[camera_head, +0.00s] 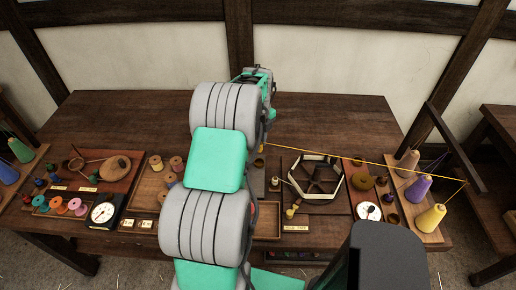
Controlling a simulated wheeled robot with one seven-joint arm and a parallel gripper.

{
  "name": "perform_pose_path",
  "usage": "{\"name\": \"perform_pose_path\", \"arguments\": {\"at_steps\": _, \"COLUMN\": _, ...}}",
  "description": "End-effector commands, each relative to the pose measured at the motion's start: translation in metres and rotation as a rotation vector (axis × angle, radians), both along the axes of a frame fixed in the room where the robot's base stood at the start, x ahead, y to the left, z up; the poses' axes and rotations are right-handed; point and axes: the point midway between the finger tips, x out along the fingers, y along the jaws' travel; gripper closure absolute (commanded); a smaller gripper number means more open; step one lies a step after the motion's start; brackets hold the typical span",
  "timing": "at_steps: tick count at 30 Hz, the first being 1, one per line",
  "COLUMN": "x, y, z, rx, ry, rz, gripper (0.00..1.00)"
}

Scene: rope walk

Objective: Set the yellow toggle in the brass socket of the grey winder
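My gripper (264,138) is over the middle of the bench, mostly hidden behind my own arm, and its fingers cannot be made out. A small yellow piece (261,148), perhaps the yellow toggle, shows just below it at the end of a taut yellow thread (365,162). The thread runs right to a dark post arm and the yellow cone (431,218). A six-sided winder (341,190) with a pale rim and dark spokes lies on a brown board right of my arm. I cannot make out its brass socket or whether the yellow piece is held.
A rack (436,236) with several thread cones stands at the right end, under a dark slanting post (442,128). A black-framed dial (103,213), spools and trays cover the left front. The back of the wooden bench (130,115) is clear. The yellow thread crosses above the winder's board.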

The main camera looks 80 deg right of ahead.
Motion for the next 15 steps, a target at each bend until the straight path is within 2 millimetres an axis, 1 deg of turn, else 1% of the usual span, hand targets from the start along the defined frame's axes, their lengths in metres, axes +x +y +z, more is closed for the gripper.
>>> {"name": "perform_pose_path", "arguments": {"at_steps": 1, "x": 0.0, "y": -0.001, "z": 0.0, "rx": 0.0, "ry": 0.0, "rz": -0.093, "gripper": 1.0}}
{"name": "perform_pose_path", "arguments": {"at_steps": 3, "x": 0.0, "y": -0.001, "z": 0.0, "rx": 0.0, "ry": 0.0, "rz": -0.205, "gripper": 1.0}}
{"name": "perform_pose_path", "arguments": {"at_steps": 6, "x": 0.0, "y": -0.001, "z": 0.0, "rx": 0.0, "ry": 0.0, "rz": -0.295, "gripper": 1.0}}
{"name": "perform_pose_path", "arguments": {"at_steps": 11, "x": 0.0, "y": -0.001, "z": -0.008, "rx": 0.001, "ry": 0.001, "rz": -0.32, "gripper": 1.0}}
{"name": "perform_pose_path", "arguments": {"at_steps": 15, "x": 0.0, "y": 0.0, "z": -0.022, "rx": 0.001, "ry": 0.001, "rz": -0.318, "gripper": 1.0}}
